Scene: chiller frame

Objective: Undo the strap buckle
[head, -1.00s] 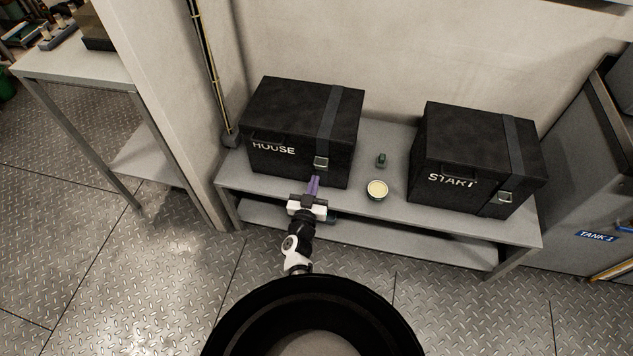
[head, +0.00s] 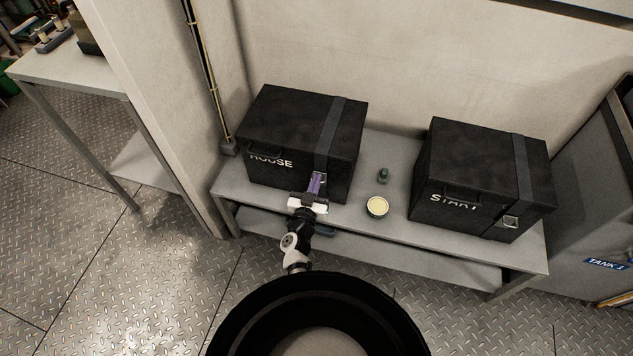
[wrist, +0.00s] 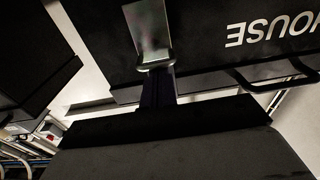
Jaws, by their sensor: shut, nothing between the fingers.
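The HOUSE box (head: 280,135) is black, with a dark strap (head: 328,140) over its lid and down its front. A metal buckle (head: 322,181) sits on the strap's front run. It shows large and shiny in the wrist view (wrist: 149,32), with the box upside down there. My gripper (head: 317,178) has purple fingers, shut with nothing between them, at the buckle. In the wrist view the dark fingers (wrist: 157,72) reach the rounded end of the buckle. I cannot tell whether they touch it. The buckle looks closed against the strap, though the fingers partly cover it in the head view.
The boxes stand on a grey bench (head: 390,240). A START box (head: 470,170) with its own strap and buckle stands to the right. Between them are a round pale-topped tin (head: 377,206) and a small green object (head: 383,175). A wall pillar (head: 160,110) rises to the left.

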